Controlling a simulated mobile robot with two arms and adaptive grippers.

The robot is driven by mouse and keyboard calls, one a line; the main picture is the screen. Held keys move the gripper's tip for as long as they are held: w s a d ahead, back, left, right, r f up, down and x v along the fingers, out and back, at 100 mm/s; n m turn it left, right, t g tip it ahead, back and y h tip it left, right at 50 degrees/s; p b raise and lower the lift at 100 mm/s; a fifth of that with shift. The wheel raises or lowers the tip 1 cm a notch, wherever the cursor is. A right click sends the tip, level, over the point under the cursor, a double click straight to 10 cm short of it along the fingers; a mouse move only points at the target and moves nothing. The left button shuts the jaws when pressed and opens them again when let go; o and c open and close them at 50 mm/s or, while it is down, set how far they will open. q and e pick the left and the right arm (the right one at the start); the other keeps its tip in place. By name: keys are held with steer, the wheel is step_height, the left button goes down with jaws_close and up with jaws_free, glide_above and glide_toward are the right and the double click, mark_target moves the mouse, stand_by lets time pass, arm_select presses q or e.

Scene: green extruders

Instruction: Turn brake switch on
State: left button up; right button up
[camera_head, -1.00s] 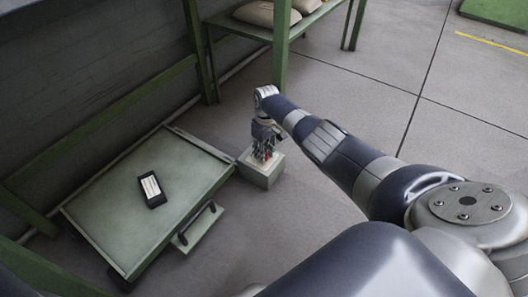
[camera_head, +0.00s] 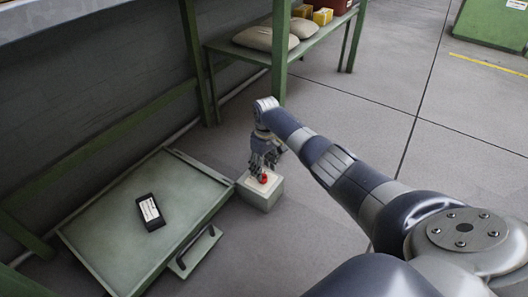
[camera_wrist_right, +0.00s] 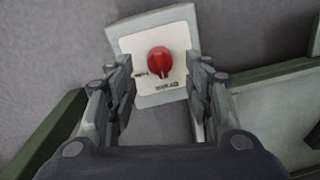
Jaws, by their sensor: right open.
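The brake switch is a red rotary knob (camera_head: 263,178) on top of a small pale box (camera_head: 262,194) on the floor, beside the green cabinet. In the right wrist view the red knob (camera_wrist_right: 159,62) sits on a white label plate (camera_wrist_right: 178,38) with dark lettering, partly readable. My right gripper (camera_head: 263,165) is just above the box in the head view. My left gripper is not in view.
A green cabinet (camera_head: 185,185) with a black handle (camera_head: 196,245) stands left of the box, with a black device (camera_head: 150,212) on top. A green shelf (camera_head: 225,45) with sacks (camera_head: 264,38) is behind.

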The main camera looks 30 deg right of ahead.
step_height(320, 180, up, 8)
steer(key=shift+d, duration=0.2)
steer(key=shift+w, duration=0.1)
stand_by(0.4)
